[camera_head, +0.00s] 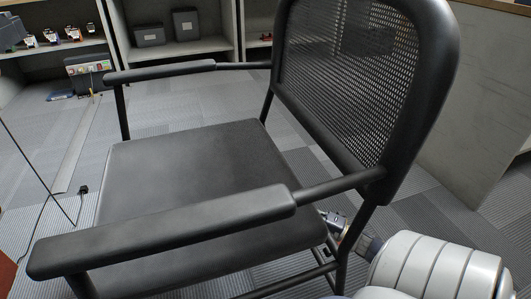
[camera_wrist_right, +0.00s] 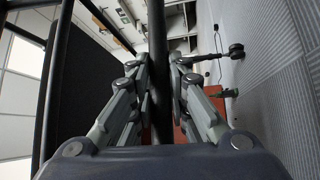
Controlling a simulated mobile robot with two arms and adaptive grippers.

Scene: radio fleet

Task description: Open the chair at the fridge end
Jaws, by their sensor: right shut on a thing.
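A black chair (camera_head: 190,165) with a mesh backrest (camera_head: 340,75) and two armrests fills the middle of the head view. Its seat lies flat and the backrest stands up, so it looks unfolded. My right gripper (camera_wrist_right: 161,75) is shut on a dark tube of the chair frame (camera_wrist_right: 156,25), which runs between its fingers in the right wrist view. In the head view my right arm reaches in low at the right, behind the near armrest, and the fingertips are mostly hidden by the chair. My left gripper is not in view. I see no fridge.
Grey shelves (camera_head: 185,50) with dark bins stand at the back. A small box with devices (camera_head: 88,66) sits on the floor at the back left, near a cable. A grey panel (camera_head: 470,110) stands at the right. Carpet (camera_head: 170,98) is clear behind the chair.

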